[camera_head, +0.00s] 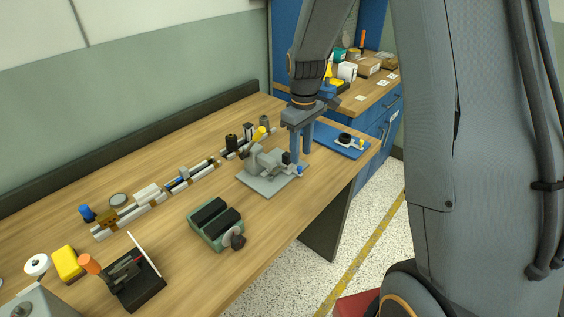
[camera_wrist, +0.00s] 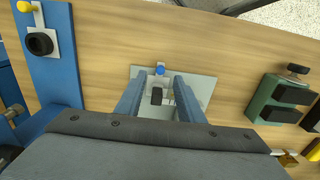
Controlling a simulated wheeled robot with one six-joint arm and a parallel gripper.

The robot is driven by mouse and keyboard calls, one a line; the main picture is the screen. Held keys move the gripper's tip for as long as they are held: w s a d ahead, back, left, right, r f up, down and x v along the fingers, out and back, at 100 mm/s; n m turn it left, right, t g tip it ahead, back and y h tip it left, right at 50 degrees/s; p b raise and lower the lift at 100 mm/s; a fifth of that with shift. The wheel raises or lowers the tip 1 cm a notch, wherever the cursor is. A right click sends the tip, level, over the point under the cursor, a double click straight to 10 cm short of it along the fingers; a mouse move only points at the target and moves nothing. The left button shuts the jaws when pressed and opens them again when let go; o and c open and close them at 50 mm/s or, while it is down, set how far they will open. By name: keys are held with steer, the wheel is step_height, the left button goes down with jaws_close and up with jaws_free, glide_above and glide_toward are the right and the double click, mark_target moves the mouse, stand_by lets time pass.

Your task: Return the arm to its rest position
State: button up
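My gripper (camera_head: 301,153) points down over the wooden bench, above the right side of a grey fixture on a flat plate (camera_head: 262,187). Its two blue fingers stand apart. In the wrist view my gripper (camera_wrist: 160,84) is open, with clear space between the fingers. The light plate (camera_wrist: 205,88) with a blue knob (camera_wrist: 160,70) and a black part (camera_wrist: 157,97) shows between and beyond them. Nothing is seen held. The fingers partly hide the fixture, and I cannot tell how far above it the tips are.
A blue board (camera_head: 328,139) with a black ring lies right of my gripper. A green block with black pads (camera_head: 216,224) is nearer, and a black stand (camera_head: 130,285) is front left. Rails with small parts (camera_head: 158,195) run along the back. A blue cabinet (camera_head: 378,125) stands behind.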

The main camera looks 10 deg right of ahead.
steer(key=shift+s, duration=0.1)
steer(key=s+a+m+t+b, duration=0.1)
steer(key=s+m+b, duration=0.3)
steer(key=s, duration=1.4)
steer(key=m, duration=0.3)
steer(key=shift+s+r, duration=0.15)
steer(key=shift+r, duration=0.05)
